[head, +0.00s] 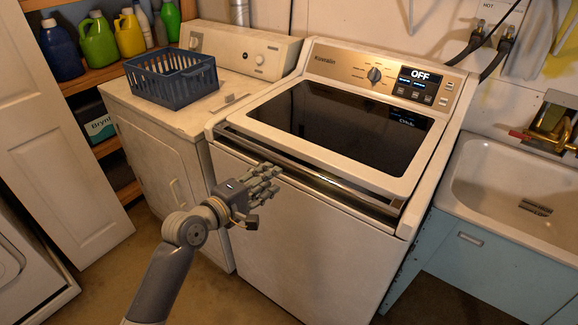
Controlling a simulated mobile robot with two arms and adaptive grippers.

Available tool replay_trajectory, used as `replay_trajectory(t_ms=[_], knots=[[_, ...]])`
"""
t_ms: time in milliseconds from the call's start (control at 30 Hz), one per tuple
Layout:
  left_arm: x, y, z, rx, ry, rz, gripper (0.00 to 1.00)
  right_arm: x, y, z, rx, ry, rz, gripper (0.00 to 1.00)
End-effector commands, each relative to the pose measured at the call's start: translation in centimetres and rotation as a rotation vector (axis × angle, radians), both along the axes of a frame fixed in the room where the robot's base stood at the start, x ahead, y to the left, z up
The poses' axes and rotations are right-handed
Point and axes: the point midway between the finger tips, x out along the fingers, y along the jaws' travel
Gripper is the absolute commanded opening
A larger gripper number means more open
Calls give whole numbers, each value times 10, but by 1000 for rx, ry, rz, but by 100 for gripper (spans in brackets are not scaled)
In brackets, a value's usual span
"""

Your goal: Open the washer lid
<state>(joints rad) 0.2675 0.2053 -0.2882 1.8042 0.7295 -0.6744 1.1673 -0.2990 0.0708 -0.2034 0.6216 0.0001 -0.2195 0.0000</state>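The washer (300,235) stands in the middle of the head view, white, with a control panel that reads OFF. Its lid (342,125) has a dark glass window and lies closed. A dark gap with a metallic strip (300,172) runs along the lid's front edge. My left gripper (268,179) is at the front of the washer, just below the left part of that edge. Its fingers point right toward the edge; whether they touch it I cannot tell. The fingers look spread, with nothing seen between them. My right gripper is out of view.
A white dryer (160,150) stands left of the washer with a blue basket (173,80) on top. A sink (515,180) on a blue cabinet stands to the right. Shelves with detergent bottles (98,40) are at the back left. A white door (50,140) stands at the left.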

Motion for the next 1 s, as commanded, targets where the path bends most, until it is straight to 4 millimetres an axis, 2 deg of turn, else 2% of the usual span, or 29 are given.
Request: replay_trajectory(t_ms=[167,400,700,1000], knots=[[13,-11,-1,-3,1,-2,34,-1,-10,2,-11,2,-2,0],[45,-33,-9,-2,0,-1,34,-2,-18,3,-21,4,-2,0],[75,-56,-17,-1,-1,-1,34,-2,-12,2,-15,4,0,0],[84,-62,-20,0,0,0,34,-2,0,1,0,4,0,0]])
